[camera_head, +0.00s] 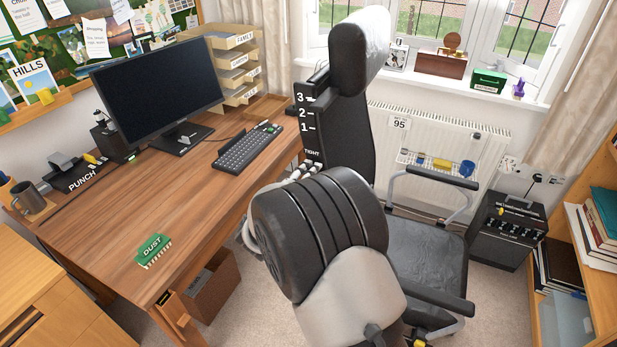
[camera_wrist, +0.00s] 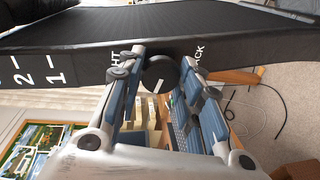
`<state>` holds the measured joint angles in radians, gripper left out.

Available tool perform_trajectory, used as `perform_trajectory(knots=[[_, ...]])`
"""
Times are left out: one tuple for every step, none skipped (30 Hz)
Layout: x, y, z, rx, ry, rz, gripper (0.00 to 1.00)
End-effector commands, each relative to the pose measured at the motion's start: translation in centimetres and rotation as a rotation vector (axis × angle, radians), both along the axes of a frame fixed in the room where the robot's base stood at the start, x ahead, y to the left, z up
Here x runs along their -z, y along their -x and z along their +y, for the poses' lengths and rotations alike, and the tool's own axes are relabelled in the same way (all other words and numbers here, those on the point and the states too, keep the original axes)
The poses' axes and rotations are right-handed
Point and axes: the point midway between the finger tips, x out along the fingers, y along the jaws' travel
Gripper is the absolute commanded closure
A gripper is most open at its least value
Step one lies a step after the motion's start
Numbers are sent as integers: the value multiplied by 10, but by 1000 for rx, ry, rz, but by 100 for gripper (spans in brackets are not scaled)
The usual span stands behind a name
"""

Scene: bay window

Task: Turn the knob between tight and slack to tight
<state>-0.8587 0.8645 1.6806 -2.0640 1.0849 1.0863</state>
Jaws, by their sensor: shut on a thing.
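The knob (camera_wrist: 160,72) is a round black dial with a pale mark, on the side edge of the black chair back (camera_head: 345,130). In the wrist view, part of the TIGHT label (camera_wrist: 115,56) shows left of it and part of the SLACK label (camera_wrist: 196,62) right of it. The mark sits on the knob's lower part, between the two words. My gripper (camera_wrist: 161,64) has its fingers on either side of the knob and is shut on it. In the head view my gripper (camera_head: 301,172) shows just below TIGHT; my arm hides the knob.
A desk (camera_head: 105,215) with monitor (camera_head: 160,82), keyboard (camera_head: 247,146) and green DUST brush (camera_head: 153,250) stands left of the chair. A radiator (camera_head: 440,135) under the window is behind it. The chair's armrest (camera_head: 443,177) and seat (camera_head: 430,250) are close to my arm.

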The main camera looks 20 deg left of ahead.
Motion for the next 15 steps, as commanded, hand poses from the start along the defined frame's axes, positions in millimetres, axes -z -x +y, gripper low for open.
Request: perform_trajectory(knots=[[0,0,0,-1,-42,-3,91],[0,0,-1,0,-71,-5,91],[0,0,-1,0,-110,-8,91],[0,0,-1,0,-138,-11,91],[0,0,-1,-1,-167,-13,91],[0,0,-1,0,-204,-16,91],[0,0,-1,0,-232,-18,91],[1,0,-1,1,-260,-20,91],[1,0,-2,1,-299,-23,91],[1,0,-2,1,-327,-25,91],[1,0,-2,0,-355,-27,91],[1,0,-2,0,-393,-31,91],[1,0,-2,0,-422,-33,91],[1,0,-2,1,-451,-35,91],[1,0,-2,1,-488,-38,91]])
